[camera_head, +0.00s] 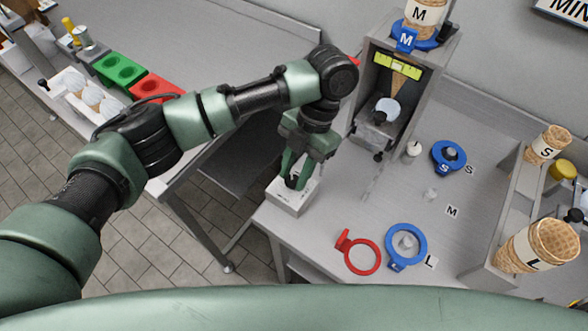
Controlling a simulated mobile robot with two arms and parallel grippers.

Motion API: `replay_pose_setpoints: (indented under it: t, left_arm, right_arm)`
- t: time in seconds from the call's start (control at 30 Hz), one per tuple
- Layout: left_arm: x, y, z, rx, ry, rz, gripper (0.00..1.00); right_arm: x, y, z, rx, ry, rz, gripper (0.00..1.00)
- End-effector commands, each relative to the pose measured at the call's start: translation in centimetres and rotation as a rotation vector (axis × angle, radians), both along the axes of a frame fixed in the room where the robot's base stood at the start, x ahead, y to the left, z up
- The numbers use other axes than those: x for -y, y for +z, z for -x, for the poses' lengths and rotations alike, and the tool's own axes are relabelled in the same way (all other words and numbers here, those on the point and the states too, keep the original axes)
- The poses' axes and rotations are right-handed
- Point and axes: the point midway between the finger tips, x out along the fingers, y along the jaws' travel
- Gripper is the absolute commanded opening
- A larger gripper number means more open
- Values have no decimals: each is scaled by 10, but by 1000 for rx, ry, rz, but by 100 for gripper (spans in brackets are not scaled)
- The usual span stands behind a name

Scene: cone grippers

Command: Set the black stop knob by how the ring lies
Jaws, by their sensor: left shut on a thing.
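My left gripper (293,180) points down over a small white box (290,201) at the table's near left corner. Its green fingers are shut on the black stop knob (292,183) on top of that box; the fingers partly hide the knob, so its setting cannot be read. A blue ring marked M (407,39) sits around the cone stack (420,14) on top of the grey dispenser (365,95). A yellow level (398,65) is at the dispenser's upper front; the ring's exact tilt is hard to tell. My right gripper is not in view.
On the table, a red ring (376,267) lies flat beside a blue ring marked L (420,247) around a peg. A blue ring marked S (436,158) lies farther back. Cone stacks S (548,144) and L (537,246) stand in a holder at right.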

Motion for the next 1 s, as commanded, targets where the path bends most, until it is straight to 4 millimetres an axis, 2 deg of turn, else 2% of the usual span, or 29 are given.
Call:
replay_pose_setpoints:
  t: [0.5,1.0]
  left_arm:
    - [2,0,2,4,-412,1,0]
    - [3,0,3,2,-540,2,0]
  right_arm:
    - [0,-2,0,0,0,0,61]
    - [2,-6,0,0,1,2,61]
